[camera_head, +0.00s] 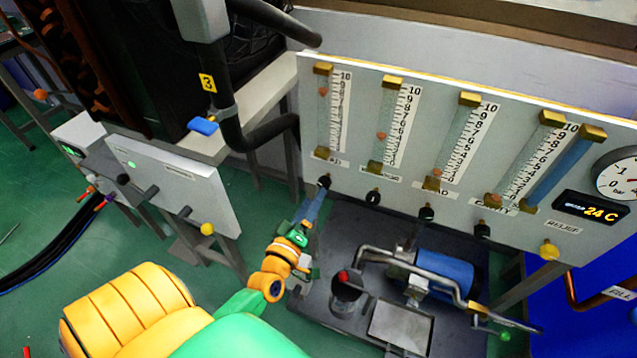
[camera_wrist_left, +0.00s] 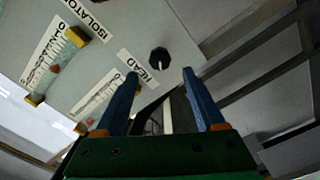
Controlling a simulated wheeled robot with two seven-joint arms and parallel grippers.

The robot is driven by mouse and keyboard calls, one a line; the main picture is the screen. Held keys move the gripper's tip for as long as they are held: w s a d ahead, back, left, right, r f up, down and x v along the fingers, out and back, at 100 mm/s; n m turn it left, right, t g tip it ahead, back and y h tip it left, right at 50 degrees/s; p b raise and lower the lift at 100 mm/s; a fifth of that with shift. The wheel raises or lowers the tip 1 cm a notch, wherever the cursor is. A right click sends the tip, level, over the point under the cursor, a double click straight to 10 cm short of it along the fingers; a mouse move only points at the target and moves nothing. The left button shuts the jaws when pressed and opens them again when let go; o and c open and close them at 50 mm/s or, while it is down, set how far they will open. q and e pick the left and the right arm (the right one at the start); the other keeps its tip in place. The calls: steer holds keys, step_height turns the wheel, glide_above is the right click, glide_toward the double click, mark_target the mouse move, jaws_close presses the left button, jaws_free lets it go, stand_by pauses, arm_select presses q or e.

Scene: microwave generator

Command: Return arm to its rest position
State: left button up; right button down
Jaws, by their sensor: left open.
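My left arm, green and yellow, reaches in from the bottom left in the head view. Its gripper (camera_head: 314,203) with blue fingers is just below a black knob (camera_head: 324,182) under the leftmost flow tube of the white panel. In the left wrist view the gripper (camera_wrist_left: 161,74) is open, with nothing between its two blue fingers. The black knob (camera_wrist_left: 159,58) shows just past the fingertips, beside a label that reads HEAD. The knob appears clear of both fingers. My right gripper is in neither view.
The white panel (camera_head: 500,215) carries several flow tubes, knobs, a round gauge (camera_head: 620,177) and a 24 C display (camera_head: 590,208). Below it a blue pump (camera_head: 445,272) with metal pipes stands on a dark base. A smaller white panel (camera_head: 185,180) stands left; green floor lies between.

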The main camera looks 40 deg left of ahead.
arm_select(q)
steer(key=shift+v, duration=0.75)
